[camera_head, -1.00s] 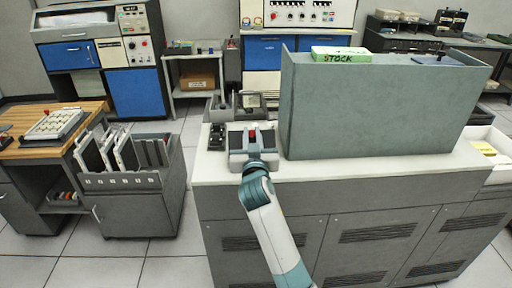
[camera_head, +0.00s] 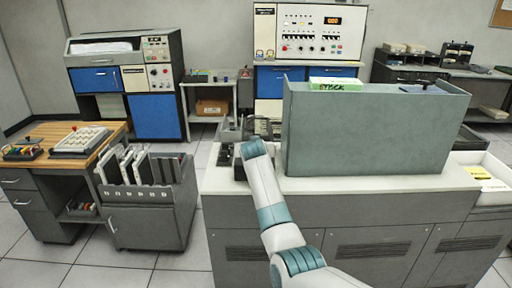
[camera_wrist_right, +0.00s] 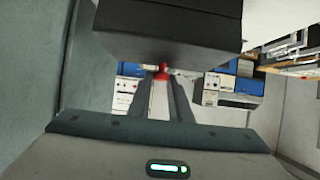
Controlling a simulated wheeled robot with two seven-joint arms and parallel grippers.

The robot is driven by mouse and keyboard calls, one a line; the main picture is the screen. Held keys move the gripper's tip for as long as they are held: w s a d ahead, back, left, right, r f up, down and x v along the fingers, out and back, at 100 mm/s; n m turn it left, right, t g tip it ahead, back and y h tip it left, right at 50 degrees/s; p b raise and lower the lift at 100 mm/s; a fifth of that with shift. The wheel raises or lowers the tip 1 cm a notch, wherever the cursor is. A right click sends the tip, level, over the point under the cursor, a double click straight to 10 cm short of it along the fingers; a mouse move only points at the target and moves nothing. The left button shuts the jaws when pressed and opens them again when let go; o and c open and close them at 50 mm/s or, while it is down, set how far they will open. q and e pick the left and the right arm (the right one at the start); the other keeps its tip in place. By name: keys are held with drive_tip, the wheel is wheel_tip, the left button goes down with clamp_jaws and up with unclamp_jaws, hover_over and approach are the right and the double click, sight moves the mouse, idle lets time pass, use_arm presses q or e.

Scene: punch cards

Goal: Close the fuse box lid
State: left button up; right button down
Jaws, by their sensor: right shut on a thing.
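In the right wrist view, my right gripper (camera_wrist_right: 162,80) is shut on a small red part (camera_wrist_right: 162,72), with its two fingers close together. A dark grey boxy piece (camera_wrist_right: 170,32) fills the top of that view, just above the red part. It looks like part of the fuse box, but I cannot tell whether it is the lid. My left gripper is not in view.
A tall grey-green bin (camera_head: 370,135) stands on the counter (camera_head: 330,185) just right of my arm. Small dark items (camera_head: 225,154) lie left of it. A desk (camera_head: 75,150) and a card rack (camera_head: 145,190) stand across the aisle at left.

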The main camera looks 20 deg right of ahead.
drive_tip(key=shift+w+d+r+g+p, duration=0.25)
drive_tip(key=shift+w+r+g+p, duration=0.2)
drive_tip(key=shift+w, duration=0.2)
drive_tip(key=c, duration=1.6)
unclamp_jaws()
drive_tip(key=shift+w+f, duration=0.15)
drive_tip(key=shift+f, duration=0.3)
drive_tip(key=shift+s+a+r+b, duration=0.1)
drive_tip(key=shift+s+a+b, duration=0.1)
drive_tip(key=shift+s, duration=0.15)
drive_tip(key=shift+s+a+r+b, duration=0.1)
drive_tip(key=shift+s+b, duration=0.05)
drive_tip(key=shift+s, duration=0.15)
drive_tip(key=shift+d+r+b+v, duration=0.1)
drive_tip(key=shift+b+v, duration=0.65)
drive_tip(key=shift+v, duration=1.9)
drive_tip(key=shift+d+r+b+v, duration=0.1)
drive_tip(key=shift+b+v, duration=0.7)
drive_tip(key=shift+v, duration=1.9)
drive_tip(key=shift+d+r+b+v, duration=0.15)
drive_tip(key=shift+b+v, duration=0.6)
drive_tip(key=shift+v, duration=1.9)
drive_tip(key=shift+w, duration=0.1)
